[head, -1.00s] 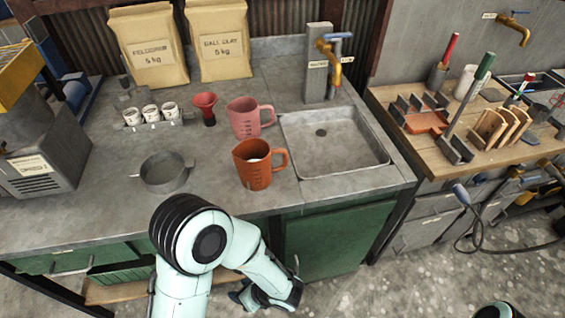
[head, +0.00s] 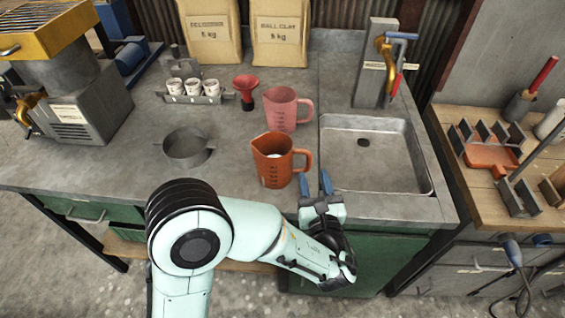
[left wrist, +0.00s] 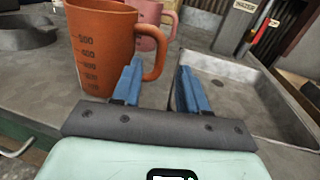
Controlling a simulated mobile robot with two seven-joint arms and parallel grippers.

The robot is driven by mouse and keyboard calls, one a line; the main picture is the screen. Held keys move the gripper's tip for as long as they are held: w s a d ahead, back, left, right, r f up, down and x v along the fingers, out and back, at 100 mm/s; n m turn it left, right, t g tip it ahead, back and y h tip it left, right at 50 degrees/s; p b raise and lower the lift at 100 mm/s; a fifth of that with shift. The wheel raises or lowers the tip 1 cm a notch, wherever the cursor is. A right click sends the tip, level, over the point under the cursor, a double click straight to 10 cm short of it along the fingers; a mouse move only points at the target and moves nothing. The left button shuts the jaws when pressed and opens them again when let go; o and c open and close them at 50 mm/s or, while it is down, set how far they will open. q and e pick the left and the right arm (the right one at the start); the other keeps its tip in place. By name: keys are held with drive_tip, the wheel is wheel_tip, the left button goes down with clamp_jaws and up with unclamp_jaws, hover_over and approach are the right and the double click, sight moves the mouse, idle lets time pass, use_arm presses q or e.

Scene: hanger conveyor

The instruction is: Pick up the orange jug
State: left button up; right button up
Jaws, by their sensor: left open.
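The orange jug (head: 271,163) stands upright on the grey counter, with its handle (head: 303,160) to the right and something pale inside. In the left wrist view the jug (left wrist: 100,50) shows close up with measuring marks, its handle (left wrist: 157,50) just beyond the fingers. My left gripper (head: 315,184) is open and empty, its blue fingers pointing at the handle from the counter's front edge. In the left wrist view the gripper (left wrist: 158,82) has a clear gap between its fingers. The handle appears still ahead of the fingertips; exact contact is hard to tell. My right gripper is not in view.
A pink jug (head: 280,108) stands right behind the orange one. The sink basin (head: 375,178) is to the right, a round grey sieve-like ring (head: 185,150) to the left. A red funnel (head: 245,88) and white cups (head: 192,88) stand farther back.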

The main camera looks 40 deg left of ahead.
sight(310, 163)
use_arm(q)
drive_tip(key=x, duration=0.7)
drive_tip(key=shift+w+f, duration=0.2)
drive_tip(key=shift+f, duration=0.15)
clamp_jaws()
